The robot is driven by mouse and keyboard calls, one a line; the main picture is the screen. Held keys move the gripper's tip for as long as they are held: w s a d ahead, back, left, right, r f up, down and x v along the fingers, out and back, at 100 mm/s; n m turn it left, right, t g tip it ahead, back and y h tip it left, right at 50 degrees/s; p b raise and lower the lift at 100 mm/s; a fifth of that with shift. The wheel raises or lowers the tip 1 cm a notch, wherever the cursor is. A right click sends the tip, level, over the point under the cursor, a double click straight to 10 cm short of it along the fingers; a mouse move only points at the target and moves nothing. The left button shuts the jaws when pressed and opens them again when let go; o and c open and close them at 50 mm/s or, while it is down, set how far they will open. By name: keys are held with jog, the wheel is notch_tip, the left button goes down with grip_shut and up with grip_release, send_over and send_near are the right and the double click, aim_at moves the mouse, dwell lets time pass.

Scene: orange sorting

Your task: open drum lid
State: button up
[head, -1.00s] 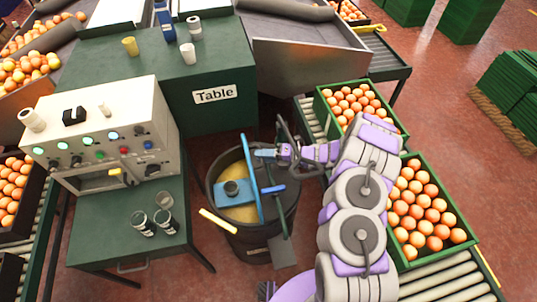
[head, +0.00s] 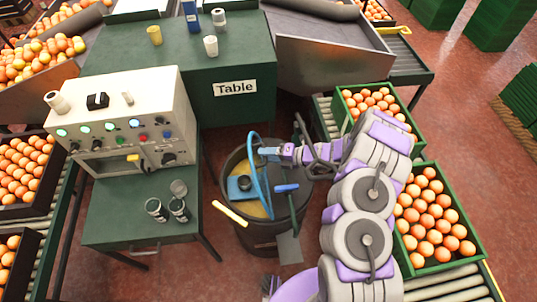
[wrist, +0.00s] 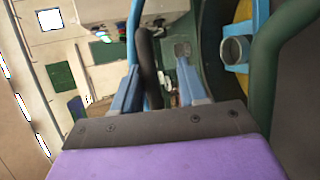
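The dark drum (head: 262,238) stands on the floor in the head view, with yellow contents and a blue fitting (head: 240,186) inside its left half. A dark lid section (head: 290,208) with a short blue handle (head: 287,188) covers its right side. A thin curved blue part (head: 256,172) rises over the middle of the drum. My gripper (head: 268,152) is at the back of the drum, by this blue part. In the wrist view, my gripper's blue fingers (wrist: 158,75) are apart. A black bar (wrist: 148,65) passes between them, nearer the left finger. Contact is unclear.
A green table (head: 170,70) stands behind the drum. A control box (head: 125,120) and cups on a smaller green table (head: 140,220) are at the left. Crates of oranges (head: 435,170) on rollers are at the right. A yellow handle (head: 230,213) sticks out at the drum's left.

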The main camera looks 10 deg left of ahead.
jog(key=shift+a+r, duration=0.1)
jog(key=shift+a, duration=0.15)
jog(key=shift+d, duration=0.1)
jog(key=s+d+p, duration=0.1)
jog(key=d+p, duration=0.2)
jog(key=d, duration=1.1)
jog(key=shift+s+d+r, duration=0.35)
jog(key=shift+s, duration=0.05)
